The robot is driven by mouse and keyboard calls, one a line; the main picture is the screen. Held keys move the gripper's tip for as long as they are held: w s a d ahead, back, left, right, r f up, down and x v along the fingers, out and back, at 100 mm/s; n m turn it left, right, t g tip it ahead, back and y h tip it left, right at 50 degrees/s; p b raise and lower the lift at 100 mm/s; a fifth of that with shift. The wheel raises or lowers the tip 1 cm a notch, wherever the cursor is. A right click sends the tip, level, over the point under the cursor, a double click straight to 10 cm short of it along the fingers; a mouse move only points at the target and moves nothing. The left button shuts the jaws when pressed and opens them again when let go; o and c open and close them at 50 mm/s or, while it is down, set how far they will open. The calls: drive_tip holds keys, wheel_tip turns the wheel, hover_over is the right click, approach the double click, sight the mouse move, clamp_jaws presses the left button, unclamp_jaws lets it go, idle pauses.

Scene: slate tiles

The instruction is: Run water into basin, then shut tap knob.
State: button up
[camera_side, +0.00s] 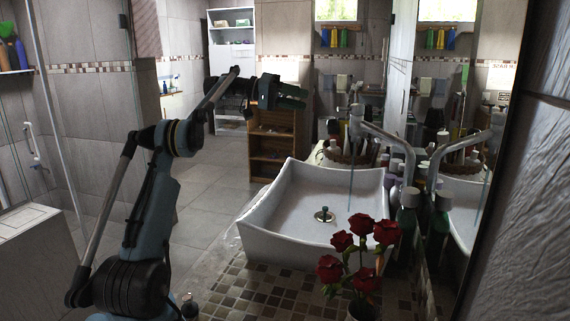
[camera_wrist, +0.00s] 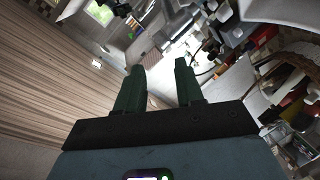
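The white square basin (camera_side: 255,233) stands on the mosaic counter in the side view. A drain fitting (camera_side: 324,215) shows on its floor. The pale tap (camera_side: 390,140) rises at the basin's right rear and its spout reaches over the basin. A thin bluish line, which looks like a water stream (camera_side: 350,190), hangs below the spout into the basin. I cannot tell any water depth. I cannot clearly make out the tap knob. My gripper (camera_side: 300,97) is raised behind and left of the tap, clear of it. In the wrist view, its two green fingers (camera_wrist: 160,72) are apart with nothing between them.
Red roses (camera_side: 360,245) stand at the counter's front, near the basin. Bottles (camera_side: 408,215) and a basket of toiletries (camera_side: 345,155) crowd the tap's base. A mirror is along the right wall. A wooden shelf (camera_side: 270,145) stands behind. The air above the basin's left side is free.

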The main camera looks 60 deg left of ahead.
sight(339, 109)
drive_tip(key=shift+s+d+f+n+t+y, duration=1.1)
drive_tip(key=shift+d+n+t+y, duration=0.6)
drive_tip(key=shift+t, duration=0.6)
drive_tip(key=x, duration=1.2)
drive_tip(key=shift+w+f, duration=0.1)
drive_tip(key=shift+f, duration=0.15)
drive_tip(key=shift+c, duration=0.3)
clamp_jaws()
